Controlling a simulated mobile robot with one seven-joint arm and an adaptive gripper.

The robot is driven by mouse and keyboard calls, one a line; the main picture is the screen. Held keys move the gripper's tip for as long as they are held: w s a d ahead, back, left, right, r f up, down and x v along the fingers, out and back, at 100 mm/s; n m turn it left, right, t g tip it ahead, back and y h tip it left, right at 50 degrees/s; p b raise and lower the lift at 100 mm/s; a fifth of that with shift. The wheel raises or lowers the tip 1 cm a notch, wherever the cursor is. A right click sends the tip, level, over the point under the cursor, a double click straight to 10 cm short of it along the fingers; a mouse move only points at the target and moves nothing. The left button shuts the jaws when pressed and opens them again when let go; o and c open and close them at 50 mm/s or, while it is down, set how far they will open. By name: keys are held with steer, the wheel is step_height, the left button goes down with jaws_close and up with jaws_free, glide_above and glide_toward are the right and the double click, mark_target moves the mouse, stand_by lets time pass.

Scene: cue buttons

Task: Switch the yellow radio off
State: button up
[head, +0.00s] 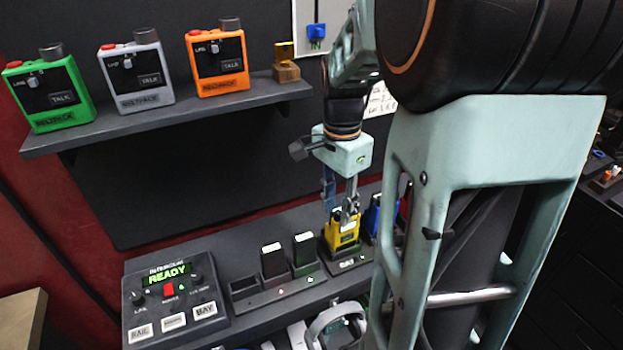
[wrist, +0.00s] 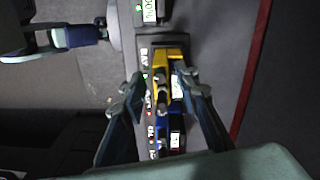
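The yellow radio (head: 342,240) stands upright in a dark charging dock on the lower shelf. My gripper (head: 349,208) points down at the top of this radio, and its fingers hide part of it. In the wrist view the yellow radio (wrist: 176,54) lies between and just beyond my fingertips (wrist: 157,82). The fingers are spread, with a visible gap on the left side of the radio. I cannot tell whether the right finger touches it. The radio's knob and its setting are too small to read.
A blue radio (head: 374,216) stands close to the right of the yellow one. A control box (head: 172,293) reading READY is farther left. Green (head: 50,95), grey (head: 139,75) and orange (head: 217,65) beltpacks sit on the upper shelf.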

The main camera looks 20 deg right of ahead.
steer(key=shift+f, duration=0.15)
steer(key=shift+c, duration=0.3)
jaws_close()
steer(key=shift+n, duration=0.8)
steer(key=shift+o, duration=0.3)
jaws_free()
